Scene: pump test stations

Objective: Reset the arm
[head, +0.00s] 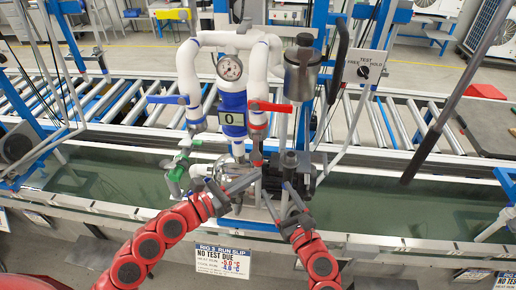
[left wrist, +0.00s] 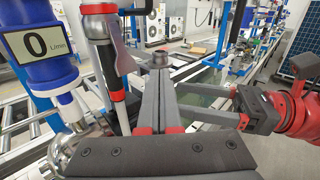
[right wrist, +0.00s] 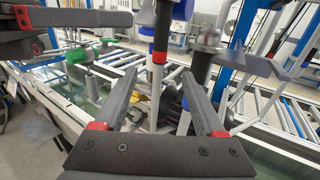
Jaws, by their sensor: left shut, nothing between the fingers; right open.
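My left gripper (head: 254,174) is shut and empty, low in front of the pump rig's pipework. In the left wrist view its closed fingers (left wrist: 158,72) point up beside a vertical pipe with a red band. My right gripper (head: 292,192) is close on its right, below the grey-topped canister (head: 302,75). In the right wrist view its fingers (right wrist: 162,80) are apart, with pipes and a dark pump body beyond them. I cannot tell whether they touch anything. Both red arms reach in from below.
The rig carries a gauge (head: 230,67), a display reading 0 (head: 233,118), a red lever (head: 271,106), a blue lever (head: 168,99), a green valve (head: 180,162) and a FREE/TEST/HOLD switch (head: 364,72). A "NO TEST DUE" sign (head: 222,261) hangs in front. A roller conveyor (head: 395,125) runs behind.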

